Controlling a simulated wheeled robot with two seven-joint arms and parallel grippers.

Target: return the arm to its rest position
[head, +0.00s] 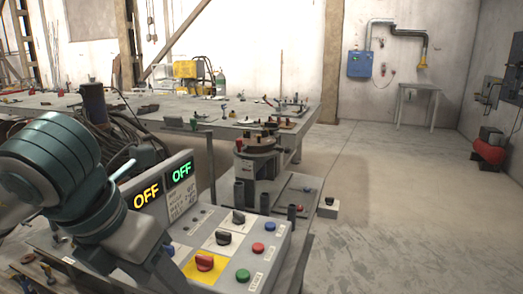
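My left arm (50,160) comes in from the left, with a large teal joint and a grey link (125,235) running down past the control box to the bottom edge. Its gripper fingers do not show. My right arm and gripper are not in the frame. The control box (275,250) stands just right of my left arm. Its yellow display (146,194) and green display (181,172) both read OFF. A red knob (205,262) sits on a yellow plate, with black knobs and blue, red and green buttons around it. My arm hides the box's left part.
Behind the box stands a positioner (258,160) with a round top on a grey base. A long workbench (225,132) with tools and clamps lies beyond it. Dark coiled cables (120,140) lie behind my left arm. The floor (400,200) on the right is mostly clear.

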